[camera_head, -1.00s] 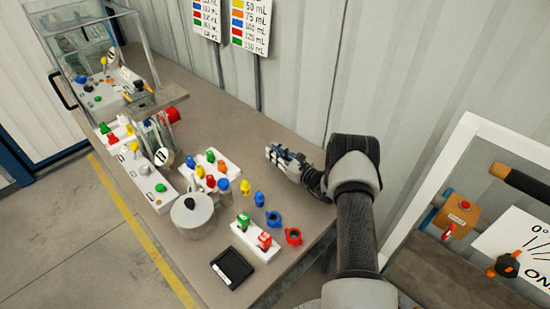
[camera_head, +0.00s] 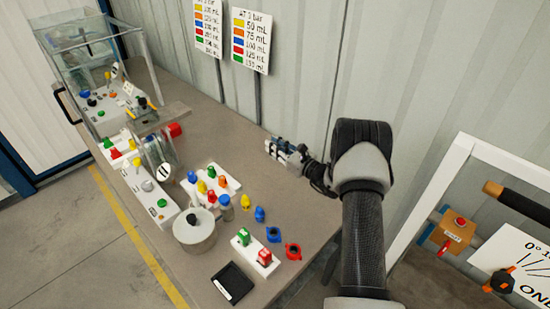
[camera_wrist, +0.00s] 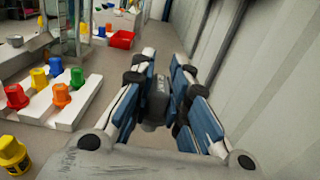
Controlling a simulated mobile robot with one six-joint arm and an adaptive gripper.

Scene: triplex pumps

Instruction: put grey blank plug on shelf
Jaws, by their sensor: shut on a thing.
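My gripper (camera_head: 275,147) is over the back right part of the table, close to the wall, pointing left. In the wrist view its blue-and-white fingers (camera_wrist: 158,98) close around a dark grey, roughly cylindrical plug (camera_wrist: 156,103), partly hidden by the fingers. In the head view the plug is too small to tell apart from the gripper. A white stepped rack (camera_head: 228,189) with several coloured plugs stands to the left of my gripper; it also shows at the left of the wrist view (camera_wrist: 62,112). I cannot tell which surface is the shelf.
A grey pot (camera_head: 194,232), a white block (camera_head: 262,262) with green and red pieces, a black tray (camera_head: 233,284) and blue and red rings (camera_head: 293,251) occupy the front. A glass case (camera_head: 80,50) stands far left. A red bin (camera_wrist: 122,39) lies ahead. The back strip looks clear.

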